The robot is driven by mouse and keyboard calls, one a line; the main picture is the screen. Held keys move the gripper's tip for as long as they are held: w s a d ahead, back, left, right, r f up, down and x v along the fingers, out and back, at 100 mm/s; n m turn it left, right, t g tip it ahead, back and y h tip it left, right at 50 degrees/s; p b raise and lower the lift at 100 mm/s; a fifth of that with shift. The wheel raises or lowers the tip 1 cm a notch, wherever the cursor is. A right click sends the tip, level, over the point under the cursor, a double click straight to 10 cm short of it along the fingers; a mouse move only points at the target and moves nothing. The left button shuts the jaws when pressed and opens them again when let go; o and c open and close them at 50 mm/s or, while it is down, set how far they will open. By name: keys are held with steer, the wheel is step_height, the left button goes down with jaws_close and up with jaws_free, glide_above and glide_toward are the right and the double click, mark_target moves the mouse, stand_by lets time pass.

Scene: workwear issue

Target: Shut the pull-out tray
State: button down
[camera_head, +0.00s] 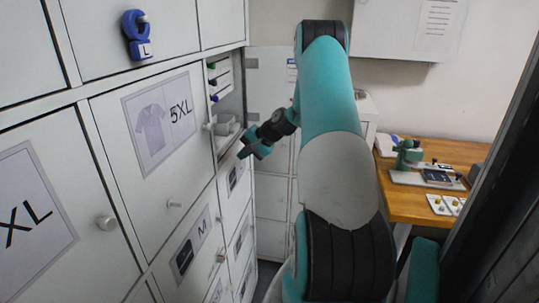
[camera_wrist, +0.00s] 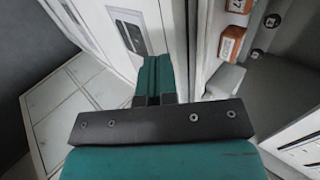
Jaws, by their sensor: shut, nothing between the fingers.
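My gripper (camera_head: 247,152) is at the cabinet wall, beside an open compartment (camera_head: 229,105). Its teal fingers (camera_wrist: 151,72) are together and empty in the wrist view. They point along a white front panel with labels (camera_wrist: 128,30), close to its edge; I cannot tell whether they touch it. The compartment holds grey and white items (camera_head: 226,128), and its inside shows at the right of the wrist view. I cannot clearly tell which part is the pull-out tray or how far out it stands, as the view is oblique.
White cabinet fronts with knobs fill the left, including a 5XL door (camera_head: 160,125). Small orange-and-white boxes (camera_wrist: 231,42) sit in the compartment. A wooden table (camera_head: 408,198) stands at the right.

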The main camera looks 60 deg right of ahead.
steer(key=b+v, duration=0.3)
steer(key=v, duration=0.7)
steer(key=shift+s, duration=0.5)
